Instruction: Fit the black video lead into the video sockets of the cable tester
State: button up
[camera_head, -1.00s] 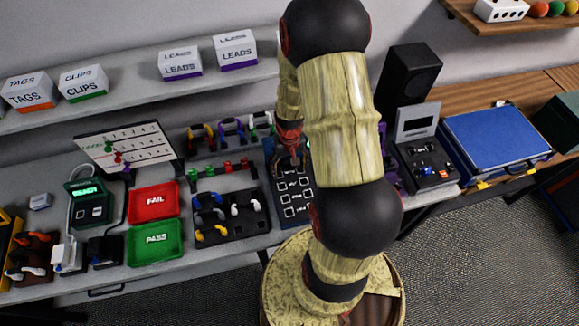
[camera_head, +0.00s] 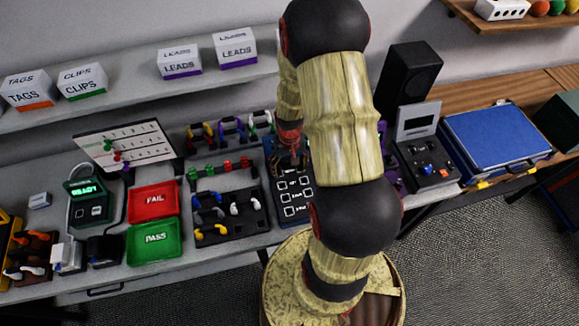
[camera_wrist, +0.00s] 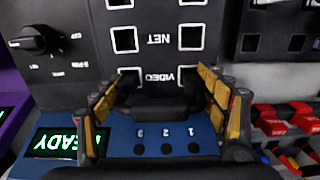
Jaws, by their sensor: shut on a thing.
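The cable tester (camera_wrist: 75,85) is a dark panel with white-framed sockets, upside down in the wrist view. Its sockets are marked NET and VIDEO, and a blue strip (camera_wrist: 165,148) is numbered 1, 2, 3. It also shows in the head view (camera_head: 293,209). My gripper (camera_wrist: 165,88) is shut on the black video lead (camera_wrist: 160,110), which lies across between the fingers. The lead is over the tester, close to the VIDEO row. The fingers and lead partly cover those sockets, so I cannot tell whether its plugs are in.
Left of the tester stand a lead tray (camera_head: 232,236), a red FAIL tray (camera_head: 168,216) and a green PASS tray (camera_head: 138,258). A rack of green and red plugs (camera_head: 222,172) is behind. A black knob (camera_wrist: 35,40) projects from the tester.

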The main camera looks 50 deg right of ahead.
aim_at(289, 158)
jog(key=o, duration=1.1)
jog(key=shift+o, duration=1.4)
jog(key=shift+r, duration=0.1)
jog(key=shift+r+p, duration=2.85)
jog(key=shift+r, duration=1.1)
jog(key=shift+s, duration=0.1)
